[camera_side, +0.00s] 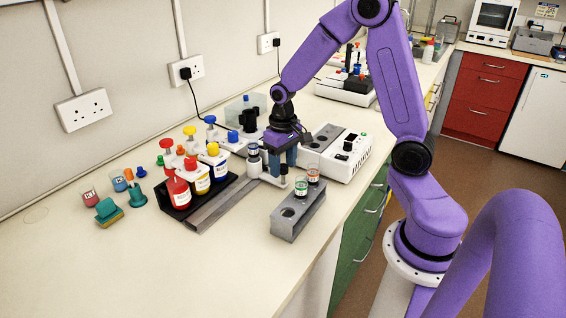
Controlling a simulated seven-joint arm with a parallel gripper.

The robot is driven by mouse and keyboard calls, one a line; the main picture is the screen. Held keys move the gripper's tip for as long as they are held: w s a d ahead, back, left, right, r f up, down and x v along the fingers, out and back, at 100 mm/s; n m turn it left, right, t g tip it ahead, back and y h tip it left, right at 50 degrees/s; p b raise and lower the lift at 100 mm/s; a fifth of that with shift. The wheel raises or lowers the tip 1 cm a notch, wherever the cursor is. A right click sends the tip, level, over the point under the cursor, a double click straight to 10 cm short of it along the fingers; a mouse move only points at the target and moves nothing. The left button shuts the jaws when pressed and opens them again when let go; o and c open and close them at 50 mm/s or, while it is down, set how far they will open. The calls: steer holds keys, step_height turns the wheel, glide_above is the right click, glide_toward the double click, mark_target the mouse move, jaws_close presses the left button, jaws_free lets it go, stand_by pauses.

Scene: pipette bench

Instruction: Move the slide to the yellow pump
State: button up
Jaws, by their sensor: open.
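The slide is a pale grey carriage (268,178) at the far right end of a grey rail (222,203). A small vial with a blue band (253,152) stands on its left part, and a short upright post shows at its right end. My gripper (283,163) is open and points down over the right part of the slide, its blue fingers close to the post. I cannot tell whether they touch it. The yellow bottle (203,180) stands in the middle of a row behind the rail, between the red bottle (179,194) and the blue bottle (220,168).
A grey block (292,223) with two vials stands right of the rail. A white device (337,154) is behind my gripper. Small coloured pots and a green-yellow sponge (109,214) lie at left. The front left bench is clear.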

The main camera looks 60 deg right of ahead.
jaws_close()
steer(key=shift+w+a, duration=0.1)
steer(key=shift+a, duration=7.2)
jaws_free()
step_height(320, 180, up, 18)
steer(key=shift+f, duration=0.25)
steer(key=s+f+n, duration=0.3)
steer(key=s+n, duration=0.1)
steer(key=s, duration=0.3)
steer(key=s+d+f+n, duration=0.1)
steer(key=s+f+n, duration=0.2)
steer(key=s+n, duration=0.2)
steer(key=s+f+n, duration=0.3)
steer(key=s+n, duration=0.2)
steer(key=s, duration=0.6)
steer(key=shift+d, duration=0.15)
